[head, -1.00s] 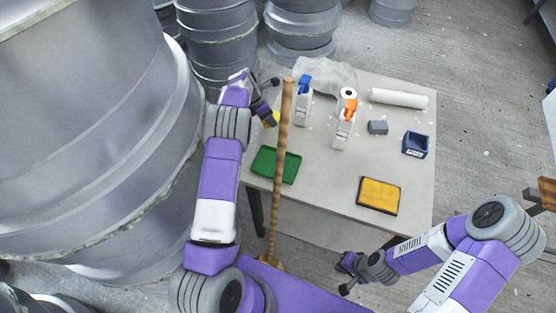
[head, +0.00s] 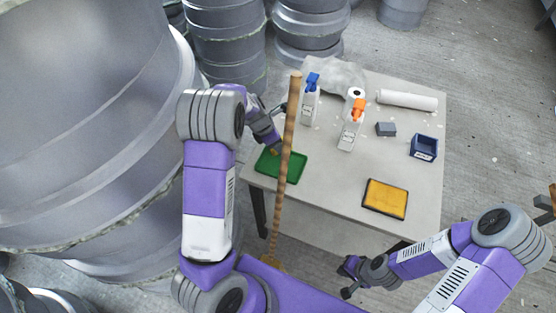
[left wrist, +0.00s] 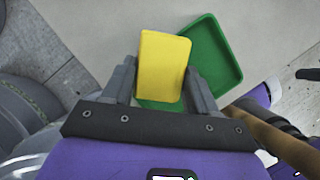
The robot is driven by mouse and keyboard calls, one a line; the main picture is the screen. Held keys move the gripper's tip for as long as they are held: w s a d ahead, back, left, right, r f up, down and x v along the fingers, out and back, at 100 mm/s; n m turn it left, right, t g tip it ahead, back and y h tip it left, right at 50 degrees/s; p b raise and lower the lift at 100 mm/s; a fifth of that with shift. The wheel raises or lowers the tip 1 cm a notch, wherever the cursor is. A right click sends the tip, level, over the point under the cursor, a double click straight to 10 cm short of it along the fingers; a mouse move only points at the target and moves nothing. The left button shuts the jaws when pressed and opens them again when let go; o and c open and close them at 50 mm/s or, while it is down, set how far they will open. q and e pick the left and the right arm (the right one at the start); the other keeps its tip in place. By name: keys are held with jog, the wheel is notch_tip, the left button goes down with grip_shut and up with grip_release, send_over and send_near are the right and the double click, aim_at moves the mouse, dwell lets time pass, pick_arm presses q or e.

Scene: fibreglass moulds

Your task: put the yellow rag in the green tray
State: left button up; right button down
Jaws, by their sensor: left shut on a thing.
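The yellow rag (left wrist: 163,66) is a folded, flat block held between the two fingers of my left gripper (left wrist: 160,82) in the left wrist view. In the head view my left gripper (head: 274,148) is over the back left part of the green tray (head: 294,174), and the rag is almost hidden there. In the left wrist view the green tray (left wrist: 215,62) is behind and right of the rag, partly covered by it. My right gripper (head: 347,279) is open and empty, off the table's front edge.
A wooden pole (head: 287,150) stands upright in front of the tray. An orange-yellow pad (head: 385,198), blue bin (head: 424,147), grey block (head: 386,129), spray bottles (head: 310,100) (head: 350,130) and white roll (head: 407,101) are on the table (head: 335,190). Large grey moulds (head: 80,130) crowd the left.

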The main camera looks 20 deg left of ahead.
aim_at(278, 166)
pick_arm(q)
jog(key=s+d, duration=0.1)
jog(key=s, duration=0.1)
jog(key=s+d, duration=0.1)
jog(key=s, duration=0.1)
jog(key=shift+d, duration=0.1)
jog(key=shift+f+b, duration=1.35)
jog(key=shift+f, duration=0.4)
jog(key=shift+f, duration=0.2)
jog(key=o, duration=0.9)
jog(key=shift+o, duration=0.2)
jog(key=p+v, duration=0.3)
jog(key=v, duration=0.4)
jog(key=shift+r+p, duration=0.35)
jog(key=shift+r, duration=0.05)
